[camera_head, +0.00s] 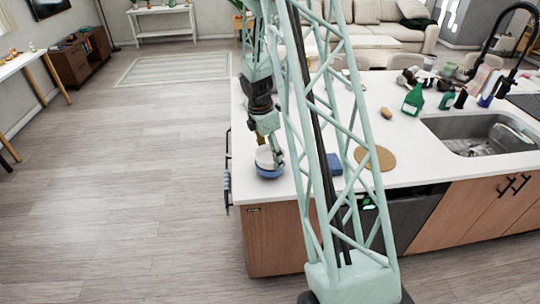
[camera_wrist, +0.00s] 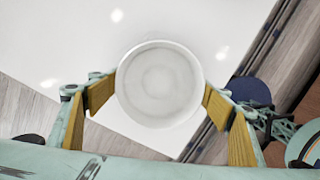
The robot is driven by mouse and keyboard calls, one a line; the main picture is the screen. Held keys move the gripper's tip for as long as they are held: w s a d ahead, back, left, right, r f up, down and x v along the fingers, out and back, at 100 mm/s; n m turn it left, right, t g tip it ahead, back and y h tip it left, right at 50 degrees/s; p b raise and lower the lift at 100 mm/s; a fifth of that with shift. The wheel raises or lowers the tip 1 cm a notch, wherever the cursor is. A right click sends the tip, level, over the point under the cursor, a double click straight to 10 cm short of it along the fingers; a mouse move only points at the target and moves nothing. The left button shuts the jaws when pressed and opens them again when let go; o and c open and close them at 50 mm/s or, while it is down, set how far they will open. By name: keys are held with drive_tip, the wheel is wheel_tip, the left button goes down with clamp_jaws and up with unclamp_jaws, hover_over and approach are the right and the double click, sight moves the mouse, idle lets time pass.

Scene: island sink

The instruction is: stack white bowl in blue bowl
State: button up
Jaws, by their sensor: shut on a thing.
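The white bowl (camera_head: 264,157) is at my gripper (camera_head: 271,154), over the counter's left end. In the wrist view the white bowl (camera_wrist: 160,84) shows from above as an empty round bowl, between the two yellow-padded fingers of my gripper (camera_wrist: 159,92). The fingers are shut on it. The blue bowl (camera_head: 269,172) shows directly under the white bowl in the head view, near the counter's left edge. The white bowl covers it in the wrist view. I cannot tell whether the white bowl rests in the blue one or is held just above it.
The white counter (camera_head: 300,182) has its left edge close to the bowls. To the right are a blue block (camera_head: 334,164), a round brown board (camera_head: 375,158), a green bottle (camera_head: 413,99) and a sink (camera_head: 485,133). A dark blue item (camera_wrist: 249,92) shows beside the right finger.

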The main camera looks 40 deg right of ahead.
drive_tip(key=shift+f, duration=0.1)
drive_tip(key=o, duration=1)
drive_tip(key=shift+r+p, duration=0.35)
drive_tip(key=shift+r, duration=0.4)
drive_tip(key=shift+w+a+r, duration=0.1)
drive_tip(key=shift+a+r, duration=0.2)
drive_tip(key=shift+r, duration=1.65)
drive_tip(key=shift+w+a+r, duration=0.1)
drive_tip(key=shift+a+r, duration=0.15)
drive_tip(key=shift+r, duration=1.65)
drive_tip(key=shift+a+r, duration=0.3)
drive_tip(key=shift+r, duration=1.65)
